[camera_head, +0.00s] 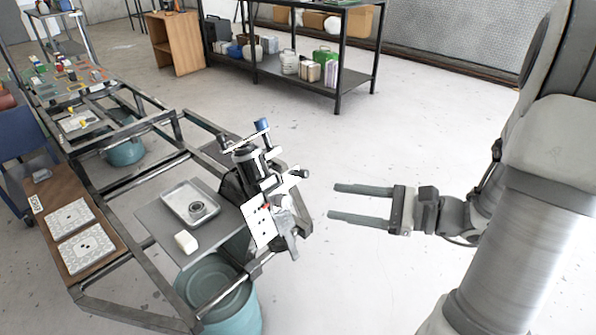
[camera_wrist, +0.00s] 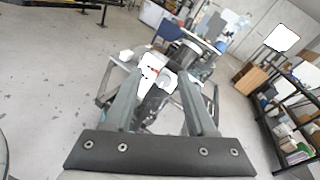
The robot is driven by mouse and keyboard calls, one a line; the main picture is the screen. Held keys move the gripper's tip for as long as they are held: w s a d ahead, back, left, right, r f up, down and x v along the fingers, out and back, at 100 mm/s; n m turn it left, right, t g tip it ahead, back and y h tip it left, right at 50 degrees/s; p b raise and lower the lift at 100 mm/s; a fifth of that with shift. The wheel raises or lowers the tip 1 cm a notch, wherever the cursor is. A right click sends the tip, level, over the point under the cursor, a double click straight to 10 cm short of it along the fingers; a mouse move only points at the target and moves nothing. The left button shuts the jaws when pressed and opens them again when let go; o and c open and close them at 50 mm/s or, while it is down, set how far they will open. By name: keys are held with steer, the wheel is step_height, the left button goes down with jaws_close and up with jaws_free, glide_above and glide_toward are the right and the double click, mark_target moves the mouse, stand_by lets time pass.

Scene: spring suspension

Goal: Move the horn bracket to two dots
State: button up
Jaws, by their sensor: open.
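My gripper (camera_head: 333,201) is open and empty, its two long fingers pointing left. It hangs over clear floor, just right of a dark and silver clamp-like assembly (camera_head: 250,165) at the bench's right end. A white plate with small dark and red marks (camera_head: 262,226) is on the front of that assembly. In the wrist view this plate (camera_wrist: 152,68) shows ahead, between the fingers (camera_wrist: 160,84). I cannot tell which part is the horn bracket.
A metal tray (camera_head: 177,191) holding a ring-shaped part (camera_head: 197,209) lies on a grey plate, beside a whitish block (camera_head: 186,242). The open bench frame (camera_head: 130,312) has a teal drum (camera_head: 240,300) beneath. Shelves (camera_head: 290,78) stand behind. The floor between is free.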

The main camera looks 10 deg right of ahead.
mark_target(307, 176)
steer(key=w+d+f+m+t+h+b, duration=0.25)
steer(key=d+f+m+t, duration=0.25)
steer(key=d, duration=0.3)
steer(key=b+x, duration=0.1)
steer(key=x, duration=0.5)
steer(key=b+x, duration=0.1)
steer(key=x, duration=0.4)
steer(key=b+x, duration=0.1)
steer(key=x, duration=0.5)
steer(key=shift+s+a+r, duration=0.1)
steer(key=shift+a+r, duration=0.1)
steer(key=shift+a, duration=0.35)
jaws_close()
